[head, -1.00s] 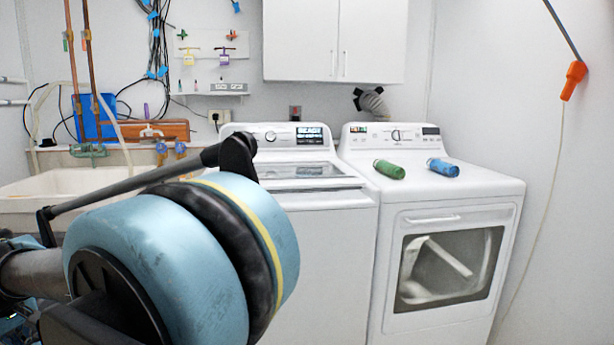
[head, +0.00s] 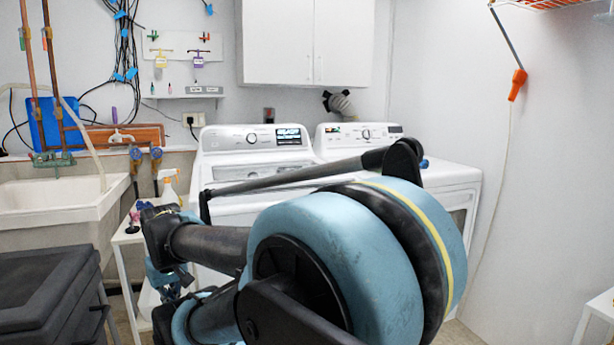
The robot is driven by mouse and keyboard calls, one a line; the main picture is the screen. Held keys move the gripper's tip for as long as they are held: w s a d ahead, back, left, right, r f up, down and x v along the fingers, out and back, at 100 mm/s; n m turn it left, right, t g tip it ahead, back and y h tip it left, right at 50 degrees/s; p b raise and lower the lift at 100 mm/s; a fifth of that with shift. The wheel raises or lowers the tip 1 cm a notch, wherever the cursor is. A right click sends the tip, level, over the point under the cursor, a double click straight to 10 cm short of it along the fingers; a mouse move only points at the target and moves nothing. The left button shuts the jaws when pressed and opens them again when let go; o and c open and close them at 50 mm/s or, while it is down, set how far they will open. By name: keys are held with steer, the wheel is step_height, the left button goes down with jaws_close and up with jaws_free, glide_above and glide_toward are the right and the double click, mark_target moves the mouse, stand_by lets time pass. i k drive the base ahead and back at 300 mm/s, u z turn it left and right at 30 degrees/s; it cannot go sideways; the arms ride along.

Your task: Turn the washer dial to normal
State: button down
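The washer (head: 252,165) is the white top-loading machine on the left of the pair, against the back wall, with its lid closed. Its round dial (head: 252,138) sits on the back panel, left of a lit display (head: 289,135). The dial's pointer setting is too small to read. My blue and black arm fills the middle foreground and covers much of the washer's front. I cannot make out my gripper's fingers in this view. Nothing touches the dial.
The dryer (head: 460,178) stands right of the washer, partly behind my arm. A sink (head: 60,210) is at left, with a dark cabinet (head: 45,290) in front. A small white table (head: 128,238) holds a spray bottle (head: 169,188). Floor shows at right.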

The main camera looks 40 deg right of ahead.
mark_target(251, 138)
steer(key=z, duration=1.9)
steer(key=k, duration=1)
steer(key=u, duration=0.95)
steer(key=i, duration=1)
steer(key=z, duration=0.1)
